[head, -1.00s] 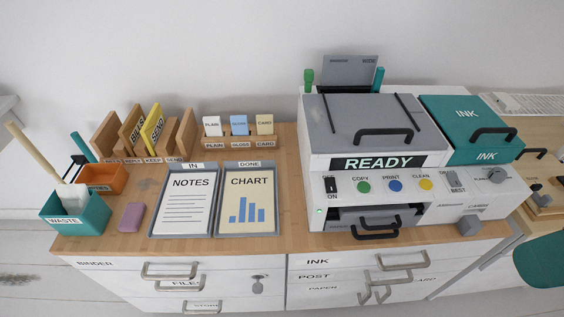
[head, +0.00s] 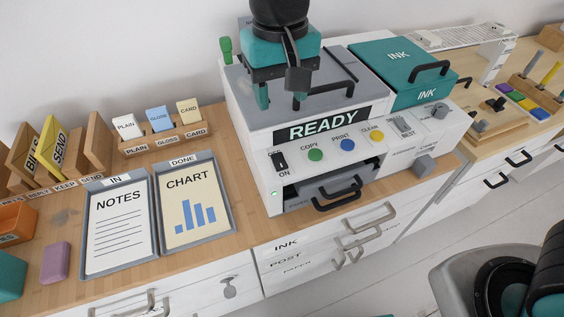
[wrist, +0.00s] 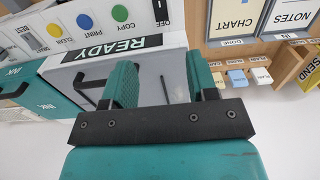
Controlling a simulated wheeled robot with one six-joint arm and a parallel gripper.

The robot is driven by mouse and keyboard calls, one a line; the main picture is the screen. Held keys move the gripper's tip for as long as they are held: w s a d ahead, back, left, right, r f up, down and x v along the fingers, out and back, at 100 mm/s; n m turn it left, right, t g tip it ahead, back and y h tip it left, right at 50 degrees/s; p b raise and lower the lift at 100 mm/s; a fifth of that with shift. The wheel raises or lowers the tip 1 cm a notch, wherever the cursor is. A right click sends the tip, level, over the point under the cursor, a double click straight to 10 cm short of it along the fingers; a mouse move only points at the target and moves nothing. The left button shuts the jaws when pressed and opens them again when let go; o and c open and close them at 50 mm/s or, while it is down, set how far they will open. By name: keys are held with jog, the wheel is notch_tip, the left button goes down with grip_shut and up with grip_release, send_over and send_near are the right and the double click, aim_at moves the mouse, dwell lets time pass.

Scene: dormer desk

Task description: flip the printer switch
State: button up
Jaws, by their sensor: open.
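The white and grey printer (head: 258,140) stands on the wooden desk with a READY sign on its front. Its black switch (head: 278,161) sits at the left of the front panel, between the OFF and ON labels; I cannot tell which way it is tipped. It also shows at the top edge of the wrist view (wrist: 161,10). My gripper (head: 281,98) is open and empty, above the printer's grey lid and behind the switch, apart from it. In the wrist view my gripper (wrist: 160,72) has its teal fingers spread.
Green COPY (head: 315,155), blue PRINT (head: 347,145) and yellow CLEAN (head: 377,136) buttons sit right of the switch. A lid handle (head: 333,72) and paper tray handle (head: 336,194) stick out. Trays (head: 118,218) lie left.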

aim_at(282, 167)
notch_tip(282, 167, down, 17)
jog(key=shift+r+p, duration=0.1)
jog(key=shift+p, duration=0.2)
